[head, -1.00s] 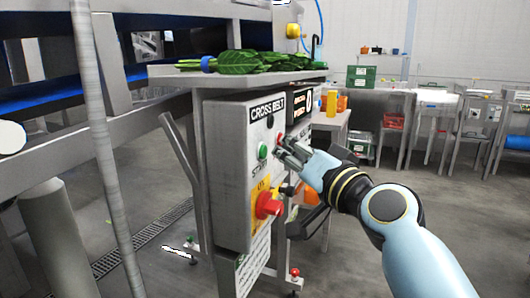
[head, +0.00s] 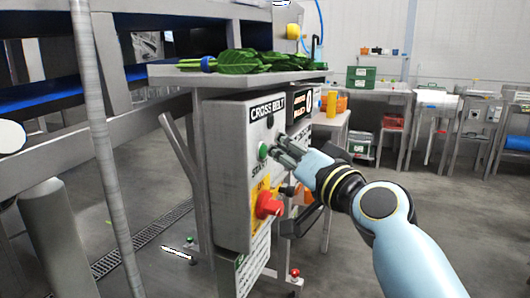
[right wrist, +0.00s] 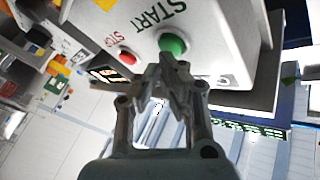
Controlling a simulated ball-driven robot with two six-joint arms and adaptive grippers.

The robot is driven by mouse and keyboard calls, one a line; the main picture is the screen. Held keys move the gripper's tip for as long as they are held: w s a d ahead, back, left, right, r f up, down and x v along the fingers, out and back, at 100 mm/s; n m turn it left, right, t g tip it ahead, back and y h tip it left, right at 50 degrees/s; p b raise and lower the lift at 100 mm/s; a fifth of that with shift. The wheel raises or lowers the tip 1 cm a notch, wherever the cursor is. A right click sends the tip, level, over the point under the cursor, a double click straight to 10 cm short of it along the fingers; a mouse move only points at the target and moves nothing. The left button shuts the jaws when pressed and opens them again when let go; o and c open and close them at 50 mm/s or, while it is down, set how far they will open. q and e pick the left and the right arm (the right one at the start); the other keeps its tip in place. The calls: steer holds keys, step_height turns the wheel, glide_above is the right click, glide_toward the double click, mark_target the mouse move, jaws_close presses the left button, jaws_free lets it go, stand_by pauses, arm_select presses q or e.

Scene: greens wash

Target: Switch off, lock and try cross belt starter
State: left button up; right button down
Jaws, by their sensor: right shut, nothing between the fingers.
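The grey cross belt starter box (head: 228,180) stands under a steel shelf, labelled CROSS BELT. Its green START button (head: 263,151) is on the front face and also shows in the right wrist view (right wrist: 172,43). The red STOP button (right wrist: 127,58) shows beside it there; in the head view my fingers seem to cover it. The red switch knob (head: 268,205) sits on a yellow plate lower down. My right gripper (head: 279,150) is shut and empty, its tips close to the START button; whether they touch it I cannot tell. My left gripper is out of view.
Green leaves (head: 250,61) lie on the steel shelf (head: 170,75) above the box. A grey post (head: 100,150) stands at the left. Benches with green crates (head: 357,76) and a red crate (head: 393,121) line the back. The floor at right is clear.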

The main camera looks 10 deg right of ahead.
steer(key=shift+w+a+r, duration=0.2)
steer(key=shift+w+a, duration=0.2)
steer(key=shift+a, duration=0.2)
stand_by(0.8)
steer(key=shift+d+r, duration=0.1)
steer(key=shift+s+d+r+p, duration=0.35)
steer(key=shift+s+d, duration=0.05)
steer(key=shift+s+d+f, duration=0.1)
steer(key=shift+s+d, duration=0.05)
steer(key=shift+d, duration=0.1)
steer(key=s+d, duration=0.1)
steer(key=d, duration=0.1)
steer(key=s+d, duration=0.1)
steer(key=d, duration=0.1)
steer(key=shift+s, duration=0.4)
stand_by(0.5)
